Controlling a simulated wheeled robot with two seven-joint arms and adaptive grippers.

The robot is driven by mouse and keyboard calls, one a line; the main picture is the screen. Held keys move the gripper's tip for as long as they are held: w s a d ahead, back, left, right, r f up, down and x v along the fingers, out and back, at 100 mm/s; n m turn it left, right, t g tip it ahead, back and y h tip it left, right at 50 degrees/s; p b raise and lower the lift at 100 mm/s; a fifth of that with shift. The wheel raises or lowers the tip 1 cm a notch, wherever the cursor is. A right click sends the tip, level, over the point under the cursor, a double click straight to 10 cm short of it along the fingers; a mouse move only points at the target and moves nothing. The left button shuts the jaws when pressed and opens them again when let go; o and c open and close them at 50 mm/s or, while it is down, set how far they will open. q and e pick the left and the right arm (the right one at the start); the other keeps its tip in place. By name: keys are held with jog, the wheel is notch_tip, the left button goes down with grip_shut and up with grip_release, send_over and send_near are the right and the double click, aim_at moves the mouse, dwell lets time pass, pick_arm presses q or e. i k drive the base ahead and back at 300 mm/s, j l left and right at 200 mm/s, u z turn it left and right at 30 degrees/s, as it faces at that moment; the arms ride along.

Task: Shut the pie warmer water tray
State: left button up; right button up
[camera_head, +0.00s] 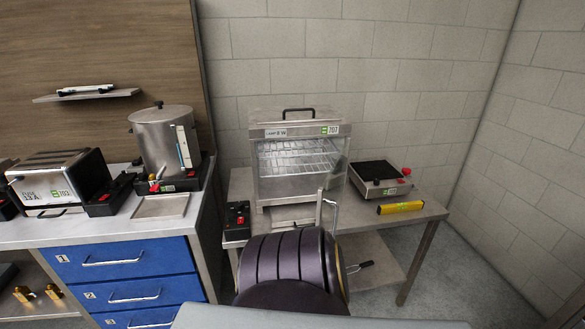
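The pie warmer (297,114) is a steel cabinet with a black top handle and a glazed front showing wire racks. It stands on the steel table at the back. A pale metal piece (291,212) juts forward below its front and looks like the water tray partly out; its near end is hidden behind a large dark ribbed part, likely my own arm. Thin bright metal bars (321,209) stand upright just right of it; I cannot tell what they belong to. No gripper fingers can be made out.
A black control box (237,219) sits left of the warmer. A hot plate (380,178) and a yellow level (401,207) lie to the right. An urn (160,140) and toaster (62,180) stand on the left counter above blue drawers (126,257). A lower shelf is under the table.

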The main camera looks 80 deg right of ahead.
aim_at(295, 214)
jog(key=z, duration=2.9)
